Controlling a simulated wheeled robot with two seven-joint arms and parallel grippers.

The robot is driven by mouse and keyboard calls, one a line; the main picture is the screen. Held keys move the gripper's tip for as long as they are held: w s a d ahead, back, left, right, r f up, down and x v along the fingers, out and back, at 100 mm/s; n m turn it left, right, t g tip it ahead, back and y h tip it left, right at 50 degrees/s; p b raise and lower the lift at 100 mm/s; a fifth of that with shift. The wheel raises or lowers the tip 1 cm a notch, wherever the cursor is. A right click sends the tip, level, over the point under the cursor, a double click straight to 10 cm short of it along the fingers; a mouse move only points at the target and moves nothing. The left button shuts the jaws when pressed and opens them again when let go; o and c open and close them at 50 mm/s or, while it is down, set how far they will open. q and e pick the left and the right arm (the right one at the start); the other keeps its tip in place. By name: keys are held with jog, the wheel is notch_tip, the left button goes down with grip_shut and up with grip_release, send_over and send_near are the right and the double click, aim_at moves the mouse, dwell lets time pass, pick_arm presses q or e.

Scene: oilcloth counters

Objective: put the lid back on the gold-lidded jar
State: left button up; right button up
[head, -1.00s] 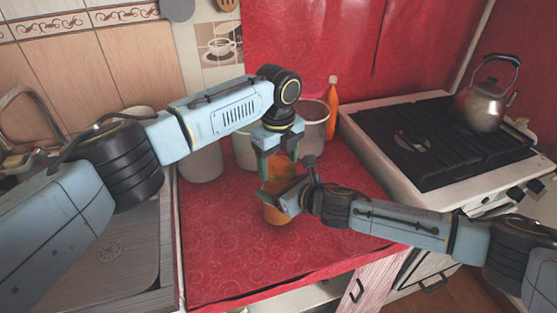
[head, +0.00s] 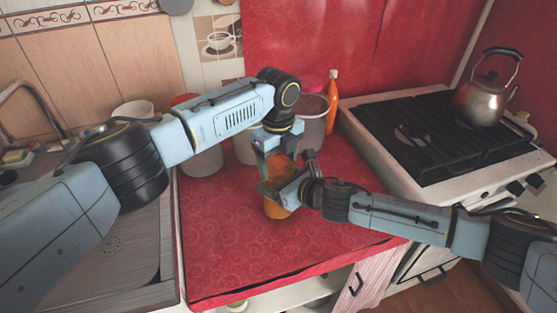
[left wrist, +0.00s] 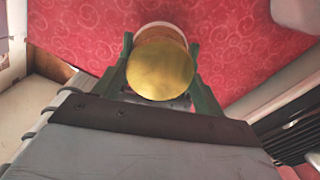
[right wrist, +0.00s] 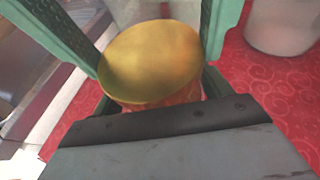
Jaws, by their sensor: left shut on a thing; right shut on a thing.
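The amber-orange jar (head: 277,209) is over the red counter, partly hidden behind my right gripper (head: 275,188). That gripper reaches in from the right and is shut on the jar. My left gripper (head: 274,150) points down from above, shut with a round gold lid between its fingers. The lid shows as a gold disc in the left wrist view (left wrist: 160,68) and in the right wrist view (right wrist: 150,57), where amber-red jar side shows just under it. I cannot tell whether the lid is seated or just above the jar.
Pale canisters (head: 203,160) and an orange bottle (head: 332,98) stand behind, near the wall. A stove (head: 425,140) with a kettle (head: 485,98) is at the right, a sink at the left. The front of the red counter (head: 225,255) is clear.

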pick_arm(q)
jog(key=shift+f, duration=0.4)
pick_arm(e)
jog(key=shift+s+f, duration=0.1)
jog(key=shift+f, duration=0.1)
jog(key=c, duration=0.5)
pick_arm(q)
jog(key=m, duration=0.6)
jog(key=shift+m, duration=0.4)
pick_arm(e)
jog(key=shift+d, duration=0.1)
pick_arm(q)
jog(key=o, duration=0.9)
jog(key=shift+c, duration=0.2)
jog(key=shift+o, duration=0.3)
